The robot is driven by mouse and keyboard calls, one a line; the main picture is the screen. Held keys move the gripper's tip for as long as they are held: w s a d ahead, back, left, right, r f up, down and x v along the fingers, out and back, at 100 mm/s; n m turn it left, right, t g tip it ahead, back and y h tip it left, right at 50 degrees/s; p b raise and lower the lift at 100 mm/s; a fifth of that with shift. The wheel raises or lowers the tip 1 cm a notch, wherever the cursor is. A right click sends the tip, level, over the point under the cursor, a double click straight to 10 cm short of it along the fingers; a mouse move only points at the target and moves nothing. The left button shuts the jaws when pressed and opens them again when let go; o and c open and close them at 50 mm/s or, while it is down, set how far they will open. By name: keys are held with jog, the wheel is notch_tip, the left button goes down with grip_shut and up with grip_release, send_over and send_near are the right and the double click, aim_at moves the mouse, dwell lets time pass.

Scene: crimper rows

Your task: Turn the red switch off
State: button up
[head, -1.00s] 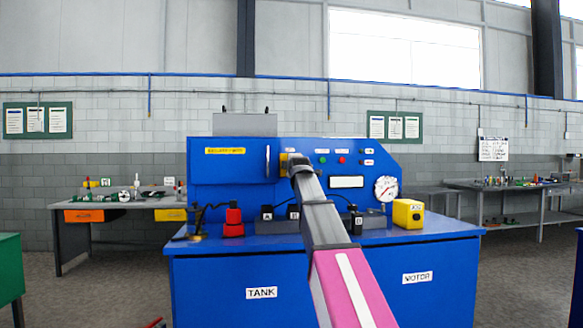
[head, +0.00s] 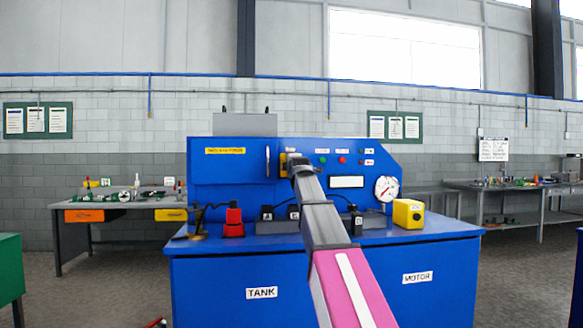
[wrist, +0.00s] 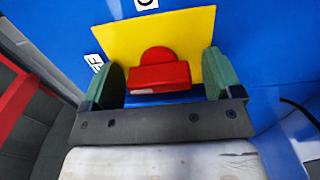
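The red switch (wrist: 160,77) is a rotary knob with a bar handle on a yellow plate (wrist: 115,38) on the blue panel. In the wrist view its bar lies nearly level across the picture. My gripper (wrist: 165,80) is open, with one green finger at each side of the bar. The left finger is close to the bar's end; the right one has a clear gap. I cannot tell whether the left finger touches it. In the head view my gripper (head: 293,165) is at the panel and hides the switch; only a bit of the yellow plate (head: 284,160) shows.
A white label ending in "FF" (wrist: 97,62) sits left of the plate, another (wrist: 146,4) above it. The blue bench (head: 330,275) carries a red block (head: 233,222), a yellow box (head: 408,213) and black devices below my arm. A gauge (head: 386,189) is at right.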

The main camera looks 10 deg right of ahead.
jog(key=s, duration=1.1)
jog(key=shift+w, duration=0.1)
